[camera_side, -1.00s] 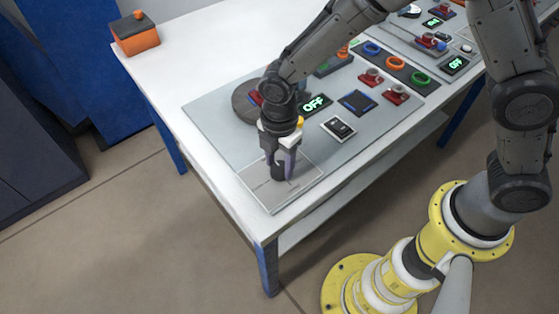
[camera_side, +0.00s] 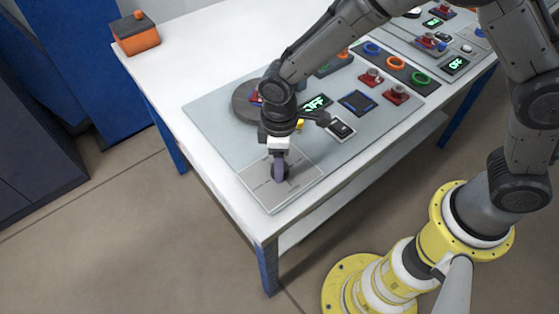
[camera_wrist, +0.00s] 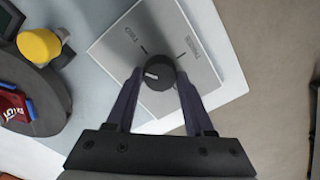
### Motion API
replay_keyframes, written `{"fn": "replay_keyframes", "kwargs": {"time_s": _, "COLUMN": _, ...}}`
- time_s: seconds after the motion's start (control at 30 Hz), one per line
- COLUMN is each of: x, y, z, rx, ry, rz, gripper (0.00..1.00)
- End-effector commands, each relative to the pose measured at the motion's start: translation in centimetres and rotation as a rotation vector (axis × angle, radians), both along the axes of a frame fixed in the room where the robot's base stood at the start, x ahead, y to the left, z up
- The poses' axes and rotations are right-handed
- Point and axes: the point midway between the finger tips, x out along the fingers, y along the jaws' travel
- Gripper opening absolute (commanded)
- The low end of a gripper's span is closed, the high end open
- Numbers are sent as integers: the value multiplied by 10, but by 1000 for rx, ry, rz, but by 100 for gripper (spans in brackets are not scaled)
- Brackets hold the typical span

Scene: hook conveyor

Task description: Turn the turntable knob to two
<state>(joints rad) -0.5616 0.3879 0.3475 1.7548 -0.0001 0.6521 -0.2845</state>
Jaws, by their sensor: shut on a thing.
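The turntable knob (camera_wrist: 160,73) is a round black knob with a short white mark on top. It stands on a pale square plate (camera_wrist: 205,80) with printed labels and short black lines; one label seems to read TWO, the other is hard to read. In the wrist view the white mark lies toward the knob's left side, apart from both lines. My gripper (camera_wrist: 159,84) points down with a finger on each side of the knob and is shut on it. In the side view my gripper (camera_side: 280,176) mostly hides the knob at the table's near corner.
The dark round turntable (camera_side: 243,103) carries a red object (camera_wrist: 14,103); a yellow part (camera_wrist: 38,46) shows beside it. A black switch (camera_side: 341,128), a green-lit display (camera_side: 316,103) and a blue-edged pad (camera_side: 357,103) stand nearby. The table edge lies close to the plate.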

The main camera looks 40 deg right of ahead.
Motion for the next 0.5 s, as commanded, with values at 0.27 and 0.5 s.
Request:
{"fn": "replay_keyframes", "kwargs": {"time_s": 0.27, "x": 1, "y": 1, "z": 2, "rx": 3, "ry": -3, "rz": -252, "gripper": 0}}
{"fn": "replay_keyframes", "kwargs": {"time_s": 0.5, "x": 1, "y": 0, "z": 2, "rx": 3, "ry": -3, "rz": -428, "gripper": 0}}
